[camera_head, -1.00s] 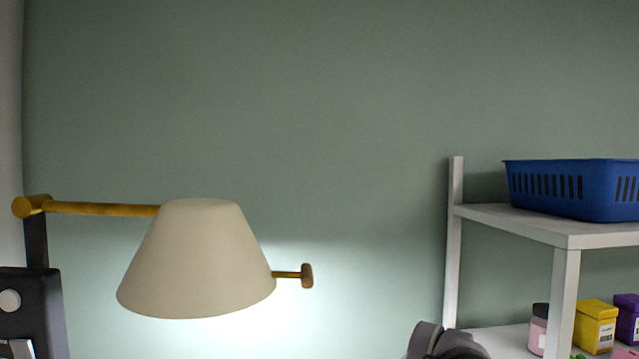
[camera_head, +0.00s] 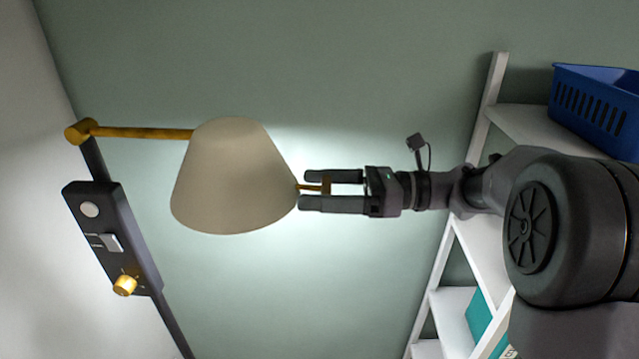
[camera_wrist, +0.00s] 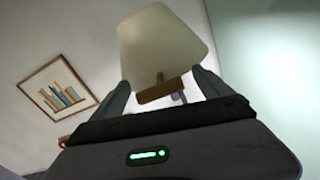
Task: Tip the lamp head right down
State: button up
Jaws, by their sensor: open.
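The lamp head (camera_head: 232,180) is a cream cone shade on a brass arm (camera_head: 145,133) at the left of the head view. It hangs wide end down with a slight tilt, and light falls on the wall behind it. A short brass handle (camera_head: 326,186) sticks out of its right side. My gripper (camera_head: 303,190) is open, with one finger above and one below the handle in the head view. In the wrist view the shade (camera_wrist: 158,45) stands beyond my gripper (camera_wrist: 158,80), and the handle's crossbar (camera_wrist: 160,91) lies between the fingers.
A white shelf (camera_head: 530,125) with a blue basket (camera_head: 598,105) stands at the right, partly behind my arm. A framed picture (camera_wrist: 58,88) hangs on the wall in the wrist view.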

jog(key=shift+a, duration=0.1)
grip_shut()
jog(key=a+f+y+b, duration=0.2)
jog(key=a+f+b, duration=0.2)
jog(key=f+b, duration=0.4)
jog(key=a+f+y+b, duration=0.2)
jog(key=a+f+b, duration=0.3)
jog(key=f+b, duration=0.3)
jog(key=shift+f, duration=0.7)
jog(key=shift+w+a, duration=0.1)
jog(key=shift+c, duration=0.4)
grip_release()
jog(key=shift+o, duration=0.4)
jog(key=shift+a, duration=0.15)
